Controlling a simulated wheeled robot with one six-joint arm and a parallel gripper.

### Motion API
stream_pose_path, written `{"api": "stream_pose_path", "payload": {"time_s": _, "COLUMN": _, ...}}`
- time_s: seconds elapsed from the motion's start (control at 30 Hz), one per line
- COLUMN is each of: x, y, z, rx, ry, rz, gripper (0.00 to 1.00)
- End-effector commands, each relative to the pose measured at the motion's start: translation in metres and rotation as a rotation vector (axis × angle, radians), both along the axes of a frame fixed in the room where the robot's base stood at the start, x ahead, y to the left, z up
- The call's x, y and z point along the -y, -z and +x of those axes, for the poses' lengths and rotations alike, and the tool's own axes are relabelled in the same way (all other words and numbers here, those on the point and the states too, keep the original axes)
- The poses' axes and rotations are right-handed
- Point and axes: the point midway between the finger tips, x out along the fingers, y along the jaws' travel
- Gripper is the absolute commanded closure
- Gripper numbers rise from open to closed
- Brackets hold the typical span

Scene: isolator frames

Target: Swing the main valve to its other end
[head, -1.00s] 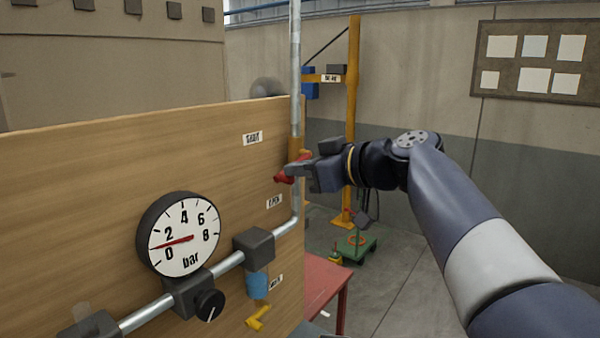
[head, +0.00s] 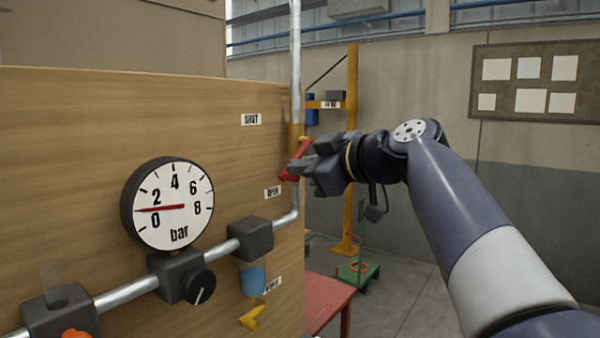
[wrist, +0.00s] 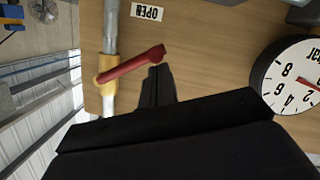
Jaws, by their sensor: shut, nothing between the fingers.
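The main valve's red lever (head: 298,158) sits on a yellow-brown valve body (head: 295,132) on the vertical pipe. It slants down and left, with its free end between the SHUT label (head: 251,119) and the OPEN label (head: 273,192), nearer OPEN. My gripper (head: 296,168) is shut and empty, against or very close to the lever's free end; contact is not certain. In the wrist view, which looks upside down, the lever (wrist: 130,66) runs from the valve body (wrist: 107,72) to beside my dark fingertips (wrist: 160,72). The OPEN label (wrist: 147,12) lies beyond it.
A wooden panel (head: 80,120) carries the pipes and a pressure gauge (head: 172,205), its needle between 0 and 2. A black knob (head: 200,287), a blue part (head: 252,281) and a yellow lever (head: 252,317) are lower down. A red table (head: 325,298) stands right of the panel.

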Motion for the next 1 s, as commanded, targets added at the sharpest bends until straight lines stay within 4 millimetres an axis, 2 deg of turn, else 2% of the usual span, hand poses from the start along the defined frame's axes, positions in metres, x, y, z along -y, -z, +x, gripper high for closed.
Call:
{"api": "stream_pose_path", "payload": {"time_s": 0.03, "x": 0.001, "y": 0.013, "z": 0.001, "rx": 0.027, "ry": -0.001, "rz": -0.020, "gripper": 1.00}}
{"api": "stream_pose_path", "payload": {"time_s": 0.5, "x": 0.012, "y": 0.041, "z": 0.016, "rx": 0.308, "ry": 0.002, "rz": -0.241, "gripper": 1.00}}
{"api": "stream_pose_path", "payload": {"time_s": 1.0, "x": 0.030, "y": 0.056, "z": 0.039, "rx": 0.618, "ry": 0.002, "rz": -0.484, "gripper": 1.00}}
